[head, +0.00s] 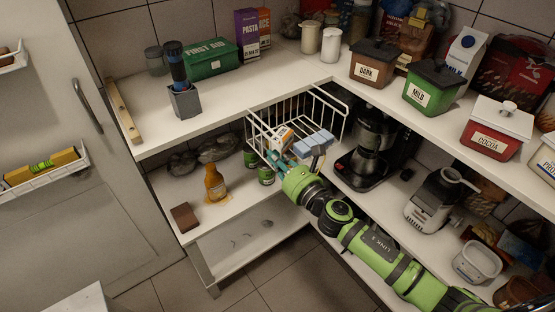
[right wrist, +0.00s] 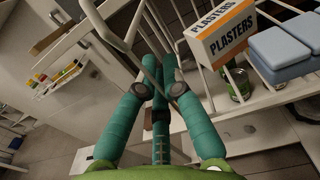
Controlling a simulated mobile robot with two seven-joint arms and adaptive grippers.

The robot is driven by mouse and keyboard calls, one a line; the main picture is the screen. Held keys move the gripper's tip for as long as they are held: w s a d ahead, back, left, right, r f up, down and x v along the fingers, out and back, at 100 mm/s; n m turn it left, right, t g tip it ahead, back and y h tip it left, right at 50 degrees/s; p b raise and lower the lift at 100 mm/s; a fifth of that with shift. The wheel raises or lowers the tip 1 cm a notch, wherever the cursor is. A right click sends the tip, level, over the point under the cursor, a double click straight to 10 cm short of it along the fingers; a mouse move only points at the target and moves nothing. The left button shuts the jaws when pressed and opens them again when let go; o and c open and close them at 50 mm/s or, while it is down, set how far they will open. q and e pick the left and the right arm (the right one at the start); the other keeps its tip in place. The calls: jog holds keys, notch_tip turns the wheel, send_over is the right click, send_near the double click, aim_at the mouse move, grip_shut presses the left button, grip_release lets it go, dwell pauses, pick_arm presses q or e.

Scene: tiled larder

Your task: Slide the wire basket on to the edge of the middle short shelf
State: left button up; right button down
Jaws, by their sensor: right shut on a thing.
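The white wire basket (head: 331,97) is at the inner corner of the shelves, in front of the top shelf's edge. A plasters box (head: 284,137) and pale blue blocks (head: 314,143) are inside it. My right gripper (head: 274,159) is shut on the basket's near wire side; the right wrist view shows its teal fingers (right wrist: 160,76) closed around the wires (right wrist: 131,28). The middle short shelf (head: 238,198), at left, lies below and behind the basket. I cannot tell whether the basket touches it. My left gripper is not in view.
On the middle short shelf stand a brown bottle (head: 214,183), green tins (head: 266,175), a brown block (head: 184,218) and dark rounded items (head: 219,149). A coffee machine (head: 368,150) is close right of the basket.

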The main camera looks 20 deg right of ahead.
aim_at(261, 144)
jog(key=shift+b+x, duration=0.6)
jog(key=shift+x, duration=2.8)
dwell(1.9)
